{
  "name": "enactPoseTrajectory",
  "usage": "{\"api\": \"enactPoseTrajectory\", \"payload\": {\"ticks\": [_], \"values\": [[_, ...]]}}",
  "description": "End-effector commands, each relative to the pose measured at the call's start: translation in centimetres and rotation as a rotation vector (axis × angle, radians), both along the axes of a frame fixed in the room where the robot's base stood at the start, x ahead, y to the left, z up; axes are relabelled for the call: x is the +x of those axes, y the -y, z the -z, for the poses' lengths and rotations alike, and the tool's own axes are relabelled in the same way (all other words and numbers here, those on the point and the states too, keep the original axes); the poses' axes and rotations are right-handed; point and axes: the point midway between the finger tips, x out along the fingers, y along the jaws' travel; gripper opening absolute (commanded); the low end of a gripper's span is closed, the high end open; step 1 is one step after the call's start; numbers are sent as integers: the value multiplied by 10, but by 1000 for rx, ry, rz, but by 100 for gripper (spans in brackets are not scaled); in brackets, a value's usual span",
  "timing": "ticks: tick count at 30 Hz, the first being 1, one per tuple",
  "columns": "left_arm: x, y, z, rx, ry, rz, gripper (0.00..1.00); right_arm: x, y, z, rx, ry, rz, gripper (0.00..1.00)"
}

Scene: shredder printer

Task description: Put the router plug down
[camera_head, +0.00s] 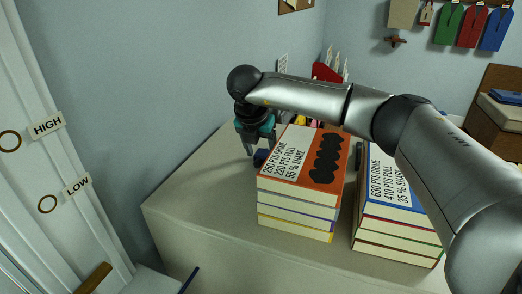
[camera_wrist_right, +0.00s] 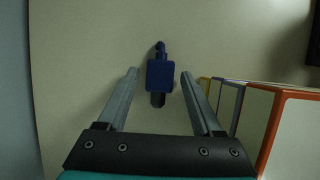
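The router plug, a dark blue block with a short dark stub at each end, shows in the right wrist view (camera_wrist_right: 160,75). It appears to lie on the pale cabinet top. My right gripper (camera_wrist_right: 160,78) is open around it, with a gap between the plug and each finger. In the head view the right gripper (camera_head: 258,150) points down just left of the stacked books, and a bit of the dark blue plug (camera_head: 261,157) shows by its fingers. My left gripper is not in view.
A stack of books with an orange top cover (camera_head: 300,155) stands close to the right of my gripper. A second stack with a blue top (camera_head: 392,190) stands further right. The cabinet top (camera_head: 205,190) is clear at front left.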

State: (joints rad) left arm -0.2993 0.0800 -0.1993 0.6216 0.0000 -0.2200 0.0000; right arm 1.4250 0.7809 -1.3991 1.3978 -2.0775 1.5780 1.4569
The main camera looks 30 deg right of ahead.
Motion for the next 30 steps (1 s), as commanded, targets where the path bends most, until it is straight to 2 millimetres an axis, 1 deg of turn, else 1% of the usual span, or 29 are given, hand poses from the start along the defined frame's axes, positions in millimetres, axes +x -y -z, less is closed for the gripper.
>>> {"api": "enactPoseTrajectory", "payload": {"ticks": [8, 11, 14, 24, 27, 30], "values": [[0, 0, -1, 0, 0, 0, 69, 0, 0, -1, 1, 1, 0, 71], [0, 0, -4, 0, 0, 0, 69, 0, 0, -5, 1, 1, 0, 71], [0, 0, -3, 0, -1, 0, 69, -2, -5, -18, 2, 4, -2, 71], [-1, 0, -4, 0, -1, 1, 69, -21, -27, -85, 1, 5, -3, 71], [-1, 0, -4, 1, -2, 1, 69, -25, -31, -99, 1, 2, -2, 71], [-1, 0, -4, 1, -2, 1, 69, -28, -34, -109, 0, 2, -1, 71]]}}
